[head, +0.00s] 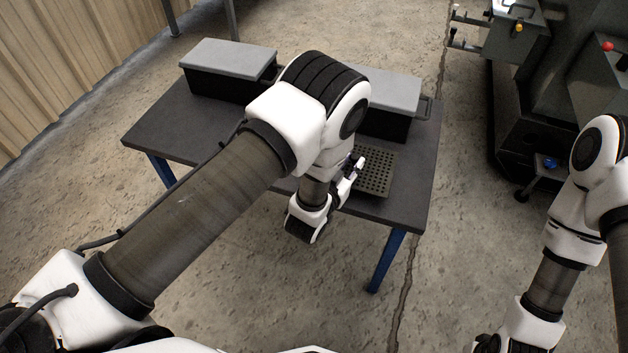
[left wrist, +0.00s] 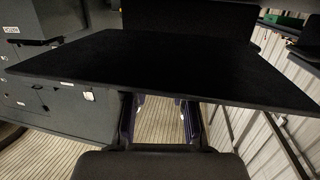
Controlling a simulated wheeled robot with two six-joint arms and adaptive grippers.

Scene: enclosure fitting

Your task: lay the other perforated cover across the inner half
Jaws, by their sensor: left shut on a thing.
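A dark perforated cover (head: 377,172) shows in the head view at the right front part of the table, with rows of small holes. My left gripper (head: 354,170) is at its left edge and is shut on it. In the left wrist view a broad black plate (left wrist: 160,68) spans the picture just beyond the gripper; no holes can be made out there. My left forearm and wrist hide part of the table. My right arm is at the right of the head view, and its gripper is out of the picture. I cannot make out an inner half to be covered.
Two black boxes with grey tops stand at the back of the table, one at left (head: 228,60) and one at right (head: 385,86). The dark table (head: 165,125) is bare at its left. A dark machine (head: 545,85) stands on the floor to the right.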

